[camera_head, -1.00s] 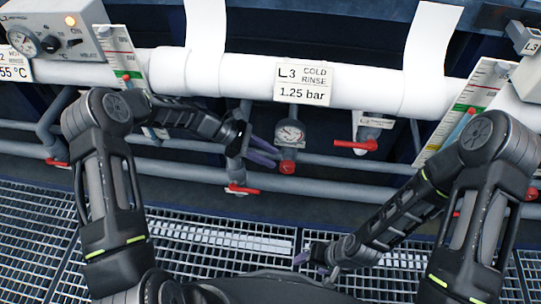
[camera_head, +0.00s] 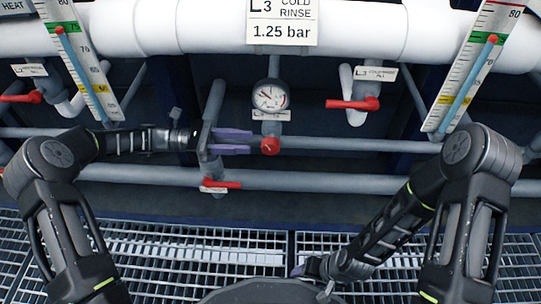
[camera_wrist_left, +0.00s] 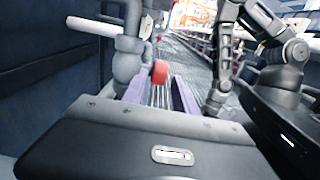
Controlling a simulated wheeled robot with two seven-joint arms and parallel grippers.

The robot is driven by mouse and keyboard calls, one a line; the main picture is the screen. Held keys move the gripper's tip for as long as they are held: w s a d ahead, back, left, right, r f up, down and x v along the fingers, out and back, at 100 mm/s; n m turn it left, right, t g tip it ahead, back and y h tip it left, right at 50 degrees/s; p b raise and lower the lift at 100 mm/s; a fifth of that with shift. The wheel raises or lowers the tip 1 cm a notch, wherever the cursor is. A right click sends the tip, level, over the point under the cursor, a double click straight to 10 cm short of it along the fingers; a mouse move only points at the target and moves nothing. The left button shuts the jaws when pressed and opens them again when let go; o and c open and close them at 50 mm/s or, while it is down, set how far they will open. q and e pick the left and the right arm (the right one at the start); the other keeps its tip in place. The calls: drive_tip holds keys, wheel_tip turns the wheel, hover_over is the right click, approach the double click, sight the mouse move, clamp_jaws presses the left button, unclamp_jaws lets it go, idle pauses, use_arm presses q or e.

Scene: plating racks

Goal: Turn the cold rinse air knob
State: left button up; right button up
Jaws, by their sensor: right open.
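The cold rinse air knob is a small red knob (camera_head: 270,146) below a round dial gauge (camera_head: 270,98), under the "L3 COLD RINSE 1.25 bar" sign (camera_head: 281,22). My left gripper (camera_head: 250,142) is just left of the knob, its purple fingers apart and pointing right at it. In the left wrist view the red knob (camera_wrist_left: 159,72) appears ahead, between the lines of the two open fingers (camera_wrist_left: 160,90). Nothing is held. My right gripper (camera_head: 305,270) is open, low over the grating, away from the knob.
A red lever valve (camera_head: 221,185) sits below my left gripper, and another (camera_head: 353,104) is right of the gauge. A vertical grey pipe (camera_head: 214,105) stands beside my left gripper. Thermometer scales (camera_head: 474,65) flank the area. Grating (camera_head: 190,245) covers the floor.

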sight(263, 143)
use_arm(q)
drive_tip(key=shift+r, duration=0.15)
drive_tip(key=shift+d, duration=0.5)
drive_tip(key=d+b, duration=0.1)
drive_tip(key=d, duration=0.2)
drive_tip(key=d+b, duration=0.2)
drive_tip(key=shift+d+f, duration=0.2)
drive_tip(key=shift+d, duration=0.2)
drive_tip(key=shift+d+r, duration=0.15)
drive_tip(key=shift+d, duration=0.35)
drive_tip(key=shift+c, duration=0.2)
clamp_jaws()
